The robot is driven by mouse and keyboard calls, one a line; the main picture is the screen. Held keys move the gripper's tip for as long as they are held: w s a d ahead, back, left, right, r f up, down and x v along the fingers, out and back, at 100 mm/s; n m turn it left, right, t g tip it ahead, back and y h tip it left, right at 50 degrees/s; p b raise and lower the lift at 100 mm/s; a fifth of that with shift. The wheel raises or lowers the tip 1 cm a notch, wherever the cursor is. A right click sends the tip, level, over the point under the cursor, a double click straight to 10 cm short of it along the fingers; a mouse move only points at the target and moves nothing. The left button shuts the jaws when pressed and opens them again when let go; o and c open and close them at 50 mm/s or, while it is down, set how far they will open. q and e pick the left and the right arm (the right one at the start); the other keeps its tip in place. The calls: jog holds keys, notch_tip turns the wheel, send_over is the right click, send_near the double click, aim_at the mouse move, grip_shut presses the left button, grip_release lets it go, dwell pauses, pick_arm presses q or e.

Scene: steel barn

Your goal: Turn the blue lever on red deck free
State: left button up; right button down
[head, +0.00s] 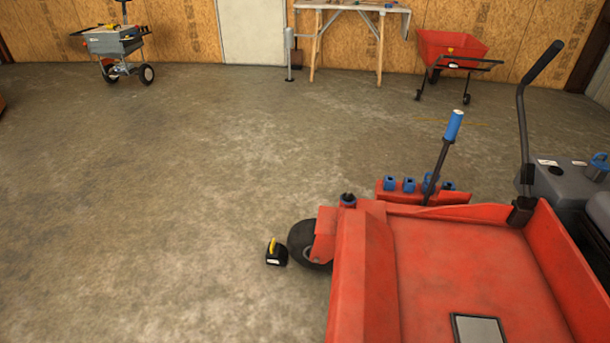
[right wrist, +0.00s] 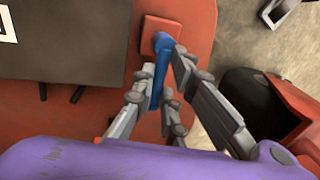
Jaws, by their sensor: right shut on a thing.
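A blue lever (right wrist: 161,62) rises from a small red block on the red deck (right wrist: 198,18) in the right wrist view. My right gripper (right wrist: 160,95) has its grey fingers on both sides of the lever and is shut on it. The lever's lower part is partly hidden between the fingers. In the head view the red mower deck (head: 450,260) fills the lower right. Neither gripper shows in the head view, and I cannot pick out the held lever there.
A tall lever with a blue grip (head: 453,126) and a black-handled lever (head: 525,120) stand up at the deck. A black wheel (head: 303,243) and a small black block with a yellow part (head: 275,253) are at its left. The concrete floor on the left is clear.

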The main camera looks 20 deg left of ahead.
jog(key=c, duration=2.1)
grip_release()
jog(key=shift+s+d+f, duration=0.1)
jog(key=shift+s+f, duration=0.1)
jog(key=shift+s, duration=0.1)
jog(key=o, duration=0.3)
jog(key=shift+w, duration=0.1)
jog(key=shift+w+r, duration=0.1)
jog(key=shift+r, duration=0.05)
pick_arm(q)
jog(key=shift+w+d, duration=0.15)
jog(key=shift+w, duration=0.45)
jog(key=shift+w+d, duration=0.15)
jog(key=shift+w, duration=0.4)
pick_arm(e)
notch_tip(320, 180, up, 12)
jog(key=d, duration=0.2)
jog(key=shift+w+f, duration=0.2)
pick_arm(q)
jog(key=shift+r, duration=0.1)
pick_arm(e)
jog(key=shift+d, duration=0.1)
